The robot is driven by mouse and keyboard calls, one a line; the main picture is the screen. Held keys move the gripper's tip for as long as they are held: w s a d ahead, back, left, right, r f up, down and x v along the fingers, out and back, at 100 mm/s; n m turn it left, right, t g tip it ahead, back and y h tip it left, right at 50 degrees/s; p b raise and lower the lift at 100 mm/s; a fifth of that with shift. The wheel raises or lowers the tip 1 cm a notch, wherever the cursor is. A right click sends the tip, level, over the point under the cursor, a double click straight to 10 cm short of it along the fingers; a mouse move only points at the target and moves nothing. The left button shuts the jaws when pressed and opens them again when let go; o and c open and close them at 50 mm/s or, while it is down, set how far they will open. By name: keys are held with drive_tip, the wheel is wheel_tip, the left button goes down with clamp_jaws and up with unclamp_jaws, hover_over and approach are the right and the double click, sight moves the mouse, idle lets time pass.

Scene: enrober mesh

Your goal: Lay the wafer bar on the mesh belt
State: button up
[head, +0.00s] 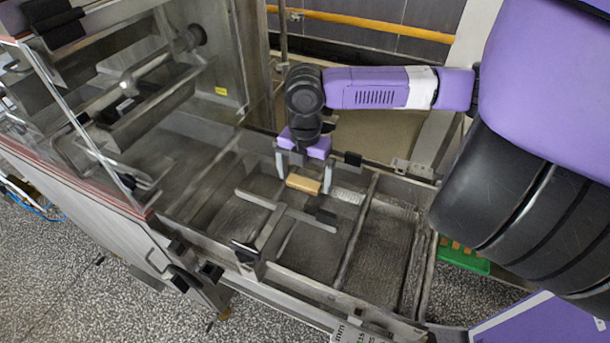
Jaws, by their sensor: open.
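The wafer bar (303,184), a small tan block, is in the head view at the centre, over the mesh belt (384,250). It lies flat and lengthwise between the two fingers of my gripper (304,178). My gripper points down from above, with one light grey finger at each end of the bar. The fingers are open. The picture is too small to show whether a fingertip touches the bar, or the exact contact beneath it.
A metal T-shaped bar (290,212) crosses above the belt just in front of the wafer bar. Metal side rails frame the belt. A clear-walled machine housing (120,100) stands at left. A green tray (462,260) with several tan bars is at lower right, partly hidden by my arm.

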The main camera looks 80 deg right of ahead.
sight(305, 180)
wheel_tip(305, 180, up, 12)
drive_tip(key=b, duration=0.1)
drive_tip(key=shift+r+b, duration=0.15)
drive_tip(key=shift+b, duration=0.15)
idle(0.7)
